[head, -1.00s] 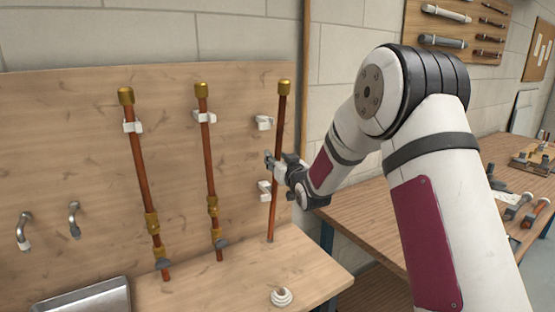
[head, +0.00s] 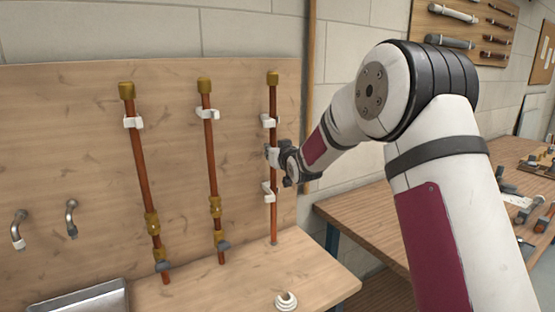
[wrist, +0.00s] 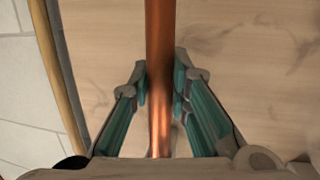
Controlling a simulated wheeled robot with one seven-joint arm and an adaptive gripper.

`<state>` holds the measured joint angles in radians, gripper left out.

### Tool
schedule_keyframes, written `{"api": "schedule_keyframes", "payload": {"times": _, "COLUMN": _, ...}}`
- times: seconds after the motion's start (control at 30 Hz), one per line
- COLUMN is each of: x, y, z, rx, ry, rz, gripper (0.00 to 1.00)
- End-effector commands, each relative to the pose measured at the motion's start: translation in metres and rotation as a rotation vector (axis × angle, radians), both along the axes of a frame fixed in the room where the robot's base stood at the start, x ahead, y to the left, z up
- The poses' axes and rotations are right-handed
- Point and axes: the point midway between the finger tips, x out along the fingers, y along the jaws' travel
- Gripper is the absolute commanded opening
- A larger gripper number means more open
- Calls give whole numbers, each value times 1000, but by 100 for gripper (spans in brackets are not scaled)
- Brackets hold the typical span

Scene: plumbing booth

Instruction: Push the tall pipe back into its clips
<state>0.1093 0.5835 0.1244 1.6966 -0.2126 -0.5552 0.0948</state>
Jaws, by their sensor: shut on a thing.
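The tall pipe (head: 273,103) is copper with a brass cap and stands upright at the right side of the wooden back panel. It lines up with its upper white clip (head: 268,121) and lower white clip (head: 267,191); whether it is fully seated in them I cannot tell. My gripper (head: 273,154) is shut on the pipe between the two clips. In the wrist view the pipe (wrist: 159,60) runs between the two fingers of my gripper (wrist: 160,85). The clips are not clearly seen there.
Two copper pipes with brass fittings, a middle one (head: 211,150) and a left one (head: 140,160), stand in clips to the left. A white ring-shaped piece (head: 286,301) lies on the ledge. A wooden bench (head: 400,205) stands at the right.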

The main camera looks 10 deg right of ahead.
Motion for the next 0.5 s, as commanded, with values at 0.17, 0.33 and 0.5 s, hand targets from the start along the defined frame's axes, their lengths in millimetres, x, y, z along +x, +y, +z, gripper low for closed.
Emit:
{"api": "schedule_keyframes", "payload": {"times": 0.17, "x": 6, "y": 2, "z": 0, "rx": -6, "ry": 16, "rz": 0, "gripper": 0}}
{"api": "schedule_keyframes", "payload": {"times": 0.33, "x": 6, "y": 2, "z": 1, "rx": -6, "ry": 14, "rz": 1, "gripper": 0}}
{"api": "schedule_keyframes", "payload": {"times": 0.5, "x": 6, "y": 2, "z": 1, "rx": -7, "ry": 13, "rz": 1, "gripper": 37}}
